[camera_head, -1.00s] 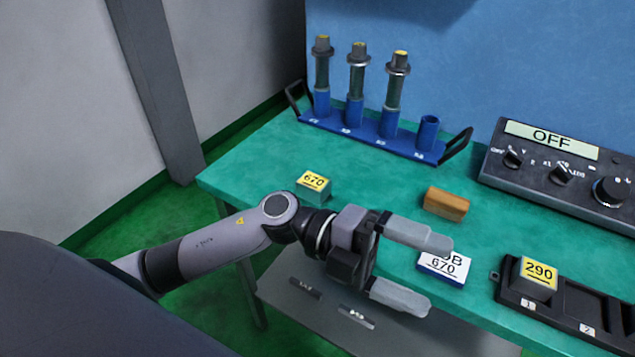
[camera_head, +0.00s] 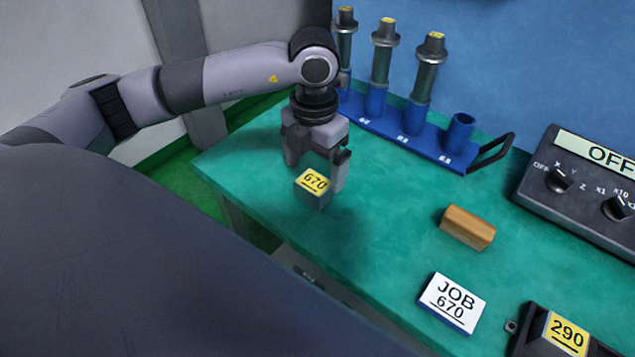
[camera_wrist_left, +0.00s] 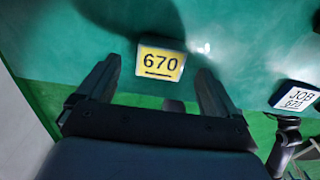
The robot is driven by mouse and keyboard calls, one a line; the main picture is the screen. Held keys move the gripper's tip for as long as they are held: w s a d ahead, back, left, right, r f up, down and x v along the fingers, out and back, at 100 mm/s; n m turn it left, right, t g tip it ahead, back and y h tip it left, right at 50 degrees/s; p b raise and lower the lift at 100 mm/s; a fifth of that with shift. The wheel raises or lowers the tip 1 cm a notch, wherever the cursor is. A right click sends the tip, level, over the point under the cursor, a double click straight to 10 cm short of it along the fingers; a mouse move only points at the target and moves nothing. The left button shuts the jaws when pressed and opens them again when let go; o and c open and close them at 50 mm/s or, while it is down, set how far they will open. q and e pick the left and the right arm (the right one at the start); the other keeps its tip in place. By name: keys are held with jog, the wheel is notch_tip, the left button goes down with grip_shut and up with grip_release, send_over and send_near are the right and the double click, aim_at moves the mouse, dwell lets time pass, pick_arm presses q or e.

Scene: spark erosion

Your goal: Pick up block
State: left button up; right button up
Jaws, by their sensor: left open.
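The block with the yellow 670 label (camera_head: 313,187) sits on the green table near its left front edge. My left gripper (camera_head: 315,180) points down above and just behind the block in the head view, open and empty. In the left wrist view the 670 block (camera_wrist_left: 160,62) lies ahead of and between the two open fingers (camera_wrist_left: 158,88), apart from both. A second block labelled 290 (camera_head: 567,335) sits in a black tray at the lower right. The white card reading JOB 670 (camera_head: 453,302) lies on the table. My right gripper is not in view.
A blue rack (camera_head: 400,135) with several sockets and three cylindrical tools stands behind the arm. A wooden block (camera_head: 467,227) lies mid-table. A control box reading OFF (camera_head: 585,185) is at the right. The table (camera_head: 380,255) is clear between the 670 block and the card.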

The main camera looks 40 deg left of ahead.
aim_at(314, 182)
pick_arm(q)
notch_tip(314, 182, down, 5)
jog(key=shift+s+r+p, duration=0.1)
jog(key=shift+p, duration=0.25)
jog(key=c, duration=1.4)
notch_tip(314, 182, up, 20)
